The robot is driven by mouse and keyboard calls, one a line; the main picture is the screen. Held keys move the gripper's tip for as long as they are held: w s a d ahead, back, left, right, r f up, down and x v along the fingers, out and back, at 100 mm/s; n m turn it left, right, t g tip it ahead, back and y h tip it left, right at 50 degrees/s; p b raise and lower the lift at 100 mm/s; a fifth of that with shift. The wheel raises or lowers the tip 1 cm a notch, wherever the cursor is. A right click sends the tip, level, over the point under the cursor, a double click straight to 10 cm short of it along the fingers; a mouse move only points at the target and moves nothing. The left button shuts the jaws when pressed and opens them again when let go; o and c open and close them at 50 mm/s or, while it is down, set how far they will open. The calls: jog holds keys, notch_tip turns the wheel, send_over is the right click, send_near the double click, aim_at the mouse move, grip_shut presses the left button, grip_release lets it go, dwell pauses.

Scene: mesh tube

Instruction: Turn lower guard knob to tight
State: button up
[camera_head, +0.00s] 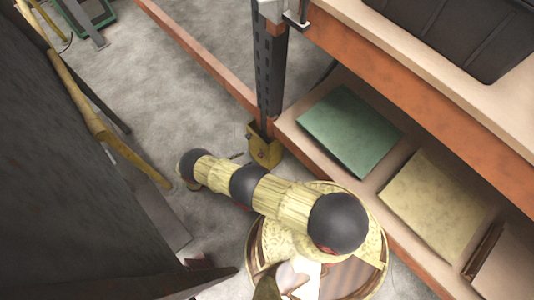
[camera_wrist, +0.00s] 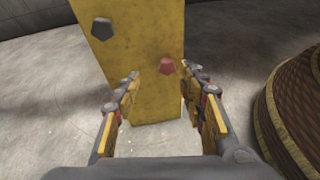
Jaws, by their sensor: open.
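A yellow guard (camera_wrist: 142,95) stands upright in the wrist view, worn and dirty. It carries two faceted knobs: a dark grey upper knob (camera_wrist: 102,29) at its left and a reddish lower knob (camera_wrist: 166,66) further right. My gripper (camera_wrist: 161,76) is open, with one finger on each side of the lower part of the guard. The reddish knob lies between and slightly beyond the fingertips; I cannot tell whether they touch anything. In the head view the guard (camera_head: 264,147) sits at the foot of a dark rack post, just beyond my arm. My gripper is not clear there.
The rack's lower shelf (camera_head: 397,167) holds a green flat pack (camera_head: 350,130) and a yellowish one (camera_head: 437,195). A black bin (camera_head: 455,30) is above. A dark panel (camera_head: 60,180) and yellow rail (camera_head: 95,120) stand at left. Bare concrete floor (camera_head: 165,85) lies between.

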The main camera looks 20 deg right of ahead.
aim_at(259, 156)
jog(key=shift+w+d+f+n+g+b, duration=0.1)
jog(key=shift+d+f+n+b, duration=0.15)
jog(key=shift+d+f+n, duration=0.8)
jog(key=shift+d+f+n+g+b, duration=0.1)
jog(key=shift+d+f+n+b, duration=0.35)
jog(key=shift+d, duration=1.1)
jog(key=shift+w+d+f+n+g+b, duration=0.1)
jog(key=shift+d+f+n, duration=0.4)
jog(key=shift+d+n, duration=0.65)
jog(key=shift+d, duration=0.1)
jog(key=shift+c, duration=0.7)
grip_shut()
